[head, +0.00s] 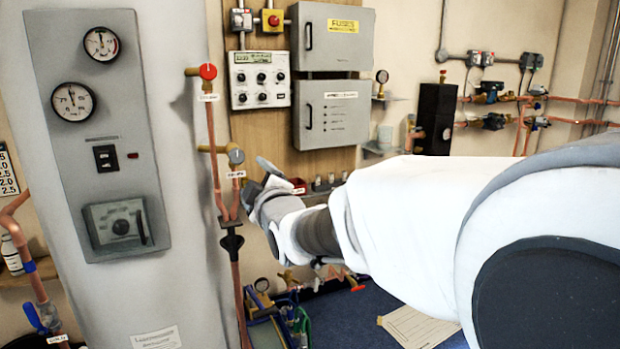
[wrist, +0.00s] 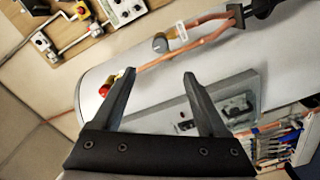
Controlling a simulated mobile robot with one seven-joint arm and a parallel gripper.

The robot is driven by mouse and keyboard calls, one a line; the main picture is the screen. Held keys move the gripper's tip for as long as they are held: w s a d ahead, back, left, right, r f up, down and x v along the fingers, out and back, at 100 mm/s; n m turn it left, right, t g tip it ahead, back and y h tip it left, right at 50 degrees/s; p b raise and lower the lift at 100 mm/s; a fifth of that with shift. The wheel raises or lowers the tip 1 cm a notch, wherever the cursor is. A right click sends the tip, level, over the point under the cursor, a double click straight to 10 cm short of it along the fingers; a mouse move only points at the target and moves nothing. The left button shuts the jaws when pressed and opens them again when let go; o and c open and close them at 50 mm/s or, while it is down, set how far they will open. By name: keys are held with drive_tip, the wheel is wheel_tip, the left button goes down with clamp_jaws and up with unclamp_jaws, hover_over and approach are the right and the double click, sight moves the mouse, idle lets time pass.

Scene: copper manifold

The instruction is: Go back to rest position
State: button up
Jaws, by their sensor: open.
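My gripper (head: 258,176) is at the end of my white arm, which reaches in from the right in the head view. It is beside the copper manifold pipe (head: 213,140), near the grey valve knob (head: 236,155). In the wrist view my gripper (wrist: 160,74) has its two dark fingers spread apart with nothing between them. The copper pipe (wrist: 185,53), the grey knob (wrist: 160,44) and a red knob (wrist: 104,90) lie beyond the fingertips there. I cannot tell whether a finger touches the pipe.
A grey panel with gauges (head: 100,130) stands on the left. The red-topped valve (head: 208,71) is above my gripper. Grey fuse boxes (head: 335,40) and a control box (head: 260,80) hang on the wooden board behind. Tools and a crate (head: 275,320) are low below my arm.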

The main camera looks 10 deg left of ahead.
idle(0.3)
drive_tip(key=s+d+f+m+g+h, duration=0.25)
drive_tip(key=d+m, duration=0.25)
drive_tip(key=d, duration=0.5)
drive_tip(key=s+d+f+m+g+h, duration=0.1)
drive_tip(key=s+d+f+m+h, duration=0.2)
drive_tip(key=d, duration=0.7)
drive_tip(key=s+d+f+m+g+h, duration=0.1)
drive_tip(key=s+d+f+m+g, duration=0.2)
drive_tip(key=s, duration=0.5)
drive_tip(key=s+d+f+m+g+h, duration=0.1)
drive_tip(key=s+d+f+m, duration=0.1)
drive_tip(key=s+d+m, duration=0.35)
drive_tip(key=s+d+f+m+g+h, duration=0.25)
drive_tip(key=s+d, duration=0.25)
drive_tip(key=s, duration=0.6)
wheel_tip(320, 180, up, 20)
drive_tip(key=p, duration=2)
drive_tip(key=shift+w+a+f+n+y, duration=0.2)
drive_tip(key=shift+w+a+n+y, duration=0.05)
drive_tip(key=shift+w+n+y, duration=0.15)
drive_tip(key=shift+a, duration=0.1)
